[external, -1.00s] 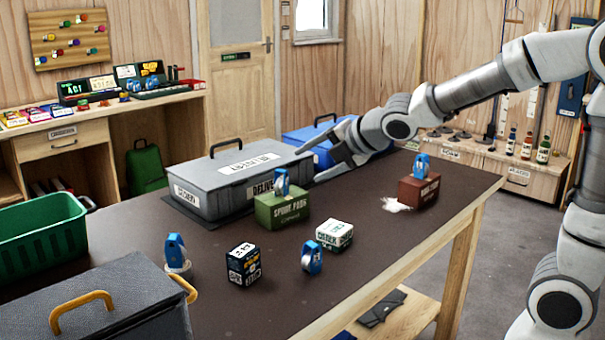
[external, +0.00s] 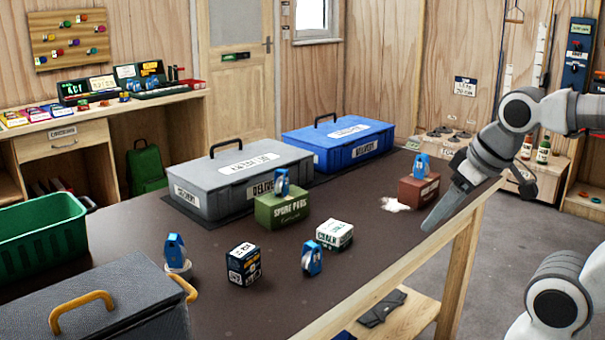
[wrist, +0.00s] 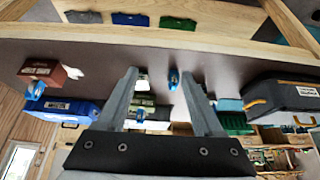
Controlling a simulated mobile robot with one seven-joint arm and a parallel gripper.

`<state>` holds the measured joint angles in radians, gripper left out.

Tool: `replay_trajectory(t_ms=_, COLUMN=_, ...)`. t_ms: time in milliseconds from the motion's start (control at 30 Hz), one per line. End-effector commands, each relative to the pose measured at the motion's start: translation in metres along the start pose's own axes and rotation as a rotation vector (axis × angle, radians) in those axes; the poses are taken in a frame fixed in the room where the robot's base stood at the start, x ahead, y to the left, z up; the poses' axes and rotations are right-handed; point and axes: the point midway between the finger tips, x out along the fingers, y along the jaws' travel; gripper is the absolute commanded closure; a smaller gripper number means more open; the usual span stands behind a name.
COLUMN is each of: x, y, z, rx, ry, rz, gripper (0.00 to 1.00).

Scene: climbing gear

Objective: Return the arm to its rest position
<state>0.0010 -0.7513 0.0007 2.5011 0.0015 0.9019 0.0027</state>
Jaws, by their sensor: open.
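My gripper (external: 447,207) is at the right edge of the dark table in the external view, pointing down and left, beside the red-brown box (external: 418,191). In the wrist view my gripper (wrist: 168,90) shows two grey fingers spread apart with nothing held between them. My arm reaches in from the right edge of the external view, with its forearm raised and its wrist bent down. A blue device stands on the red-brown box, and another blue device (external: 282,181) stands on the green box (external: 282,210).
A grey lidded case (external: 215,200) and a blue lidded case (external: 337,150) stand at the back of the table. Small boxes and blue devices (external: 312,258) stand mid-table. A green crate (external: 40,235) and a dark case (external: 90,290) are at left. Open floor lies right of the table.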

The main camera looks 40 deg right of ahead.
Motion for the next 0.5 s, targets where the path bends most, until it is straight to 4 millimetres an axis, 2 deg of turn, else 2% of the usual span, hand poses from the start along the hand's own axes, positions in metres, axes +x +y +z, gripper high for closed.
replay_trajectory(t_ms=133, x=-0.004, y=0.0, z=-0.003, rx=-0.002, ry=0.001, rz=0.0, gripper=0.32)
replay_trajectory(t_ms=267, x=-0.019, y=0.0, z=-0.011, rx=-0.003, ry=0.001, rz=0.0, gripper=0.32)
replay_trajectory(t_ms=500, x=-0.07, y=0.0, z=-0.038, rx=-0.004, ry=0.002, rz=0.001, gripper=0.32)
